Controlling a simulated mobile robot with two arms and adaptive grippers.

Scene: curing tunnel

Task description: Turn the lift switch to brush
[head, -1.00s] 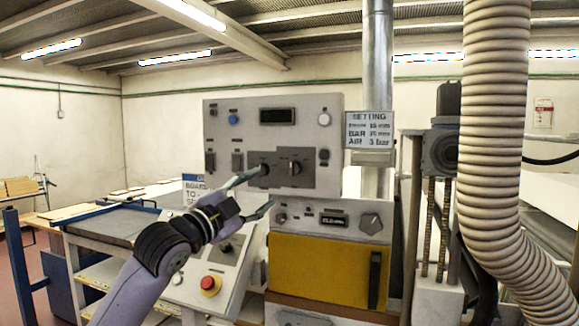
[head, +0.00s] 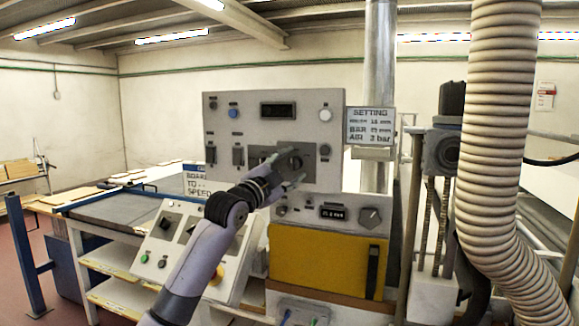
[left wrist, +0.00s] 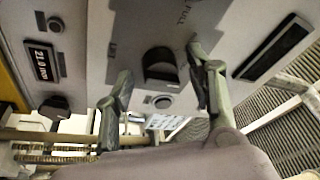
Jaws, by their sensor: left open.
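A black rotary knob (head: 295,161) sits on a dark grey plate on the upper control panel (head: 225,110). In the left wrist view the left gripper (left wrist: 160,88) has one finger on either side of the knob; I see no clear contact. The knob's exact pointing direction is unclear. My right gripper is not in view.
A round button (left wrist: 162,101) is beside the knob. Below are a display (head: 333,212), another knob (head: 369,217) and a yellow door (head: 320,258). A sloped console (head: 165,250) stands to the left, and a ribbed hose (head: 500,130) hangs at the right.

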